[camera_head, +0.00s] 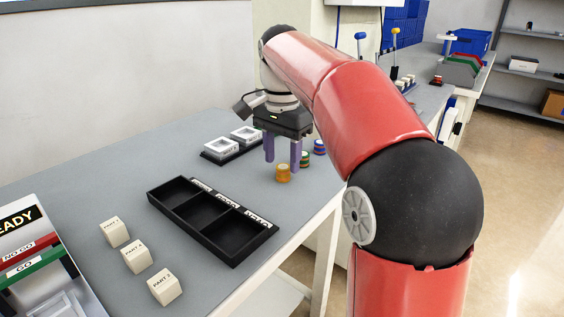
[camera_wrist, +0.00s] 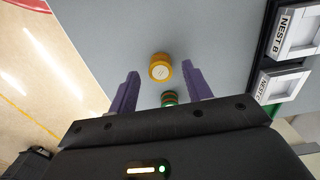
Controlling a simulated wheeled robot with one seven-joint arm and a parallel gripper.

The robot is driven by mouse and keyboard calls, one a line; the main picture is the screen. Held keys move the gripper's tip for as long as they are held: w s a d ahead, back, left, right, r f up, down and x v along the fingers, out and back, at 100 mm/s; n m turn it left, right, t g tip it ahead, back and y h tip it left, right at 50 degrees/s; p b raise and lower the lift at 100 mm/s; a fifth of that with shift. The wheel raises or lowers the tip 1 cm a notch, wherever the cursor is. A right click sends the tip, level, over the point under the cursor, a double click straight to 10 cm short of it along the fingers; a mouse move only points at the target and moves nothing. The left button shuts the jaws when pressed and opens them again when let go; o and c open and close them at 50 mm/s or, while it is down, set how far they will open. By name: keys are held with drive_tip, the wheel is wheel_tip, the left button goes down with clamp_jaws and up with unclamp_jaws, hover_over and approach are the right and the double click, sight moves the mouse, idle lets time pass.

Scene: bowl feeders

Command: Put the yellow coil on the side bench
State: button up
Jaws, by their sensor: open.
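The yellow coil (camera_head: 283,173) stands on the grey bench near its right edge. In the wrist view the yellow coil (camera_wrist: 160,67) shows from above with a pale disc on top, just beyond the fingertips. My gripper (camera_head: 283,162) is open with two purple fingers, above and slightly behind the yellow coil. In the wrist view my gripper (camera_wrist: 160,72) has nothing between its fingers that it grips. A green coil (camera_head: 304,160) stands beside the right finger; it also shows in the wrist view (camera_wrist: 169,98), partly hidden. The side bench cannot be identified for certain.
A blue coil (camera_head: 319,147) stands behind the green one. A black three-compartment tray (camera_head: 243,247) and cubes marked as parts (camera_head: 136,256) stand in front. Two white nests (camera_head: 222,147) sit left of my gripper. Another bench (camera_head: 432,97) with blue bins is farther back.

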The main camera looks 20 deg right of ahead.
sight(282, 167)
wheel_tip(282, 167, up, 10)
drive_tip(key=p, duration=0.2)
drive_tip(key=shift+f+p, duration=0.2)
drive_tip(key=shift+p, duration=0.1)
